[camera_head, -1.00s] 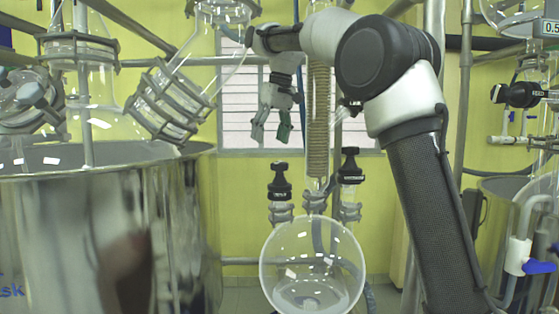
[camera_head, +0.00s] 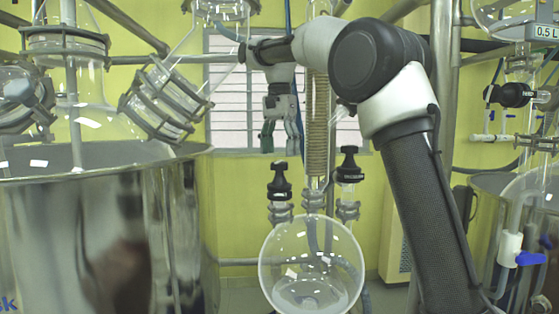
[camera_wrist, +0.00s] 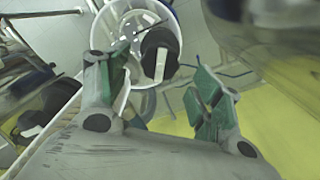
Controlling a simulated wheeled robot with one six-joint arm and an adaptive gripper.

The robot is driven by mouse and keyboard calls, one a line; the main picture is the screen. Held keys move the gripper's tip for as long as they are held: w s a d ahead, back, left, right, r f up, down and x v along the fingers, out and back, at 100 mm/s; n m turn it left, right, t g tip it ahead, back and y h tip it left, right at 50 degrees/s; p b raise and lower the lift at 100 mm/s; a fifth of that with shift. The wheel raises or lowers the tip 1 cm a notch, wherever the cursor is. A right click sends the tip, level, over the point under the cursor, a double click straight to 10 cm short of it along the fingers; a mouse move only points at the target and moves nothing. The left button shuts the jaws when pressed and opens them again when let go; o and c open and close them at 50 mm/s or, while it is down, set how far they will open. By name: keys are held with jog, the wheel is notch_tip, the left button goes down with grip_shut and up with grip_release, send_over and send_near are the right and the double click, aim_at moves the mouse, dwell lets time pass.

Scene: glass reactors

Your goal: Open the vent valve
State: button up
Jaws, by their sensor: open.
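My gripper (camera_head: 281,143) is open and empty. It points down just above the left black valve knob (camera_head: 280,178) of the round glass flask (camera_head: 312,270). A second black valve knob (camera_head: 349,165) stands on the right neck of the flask. I cannot tell from the pictures which one is the vent valve. In the wrist view my green-padded fingers (camera_wrist: 158,85) are spread apart. A black knob (camera_wrist: 160,45) with a pale stripe shows beyond them, up in the gap, not touched.
A coiled glass condenser (camera_head: 318,120) rises between the two knobs, close to the right of my gripper. A large steel vessel (camera_head: 100,240) fills the left. Metal rods and clamped glass necks (camera_head: 165,100) are at the upper left.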

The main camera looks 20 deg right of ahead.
aim_at(279, 162)
jog(key=shift+f, duration=1.8)
jog(key=c, duration=1.1)
jog(key=shift+o, duration=0.3)
jog(key=shift+n, duration=0.3)
jog(key=n, duration=0.8)
jog(key=shift+n, duration=0.4)
jog(key=n, duration=0.4)
jog(key=shift+n, duration=0.3)
jog(key=n, duration=0.4)
jog(key=shift+n, duration=0.4)
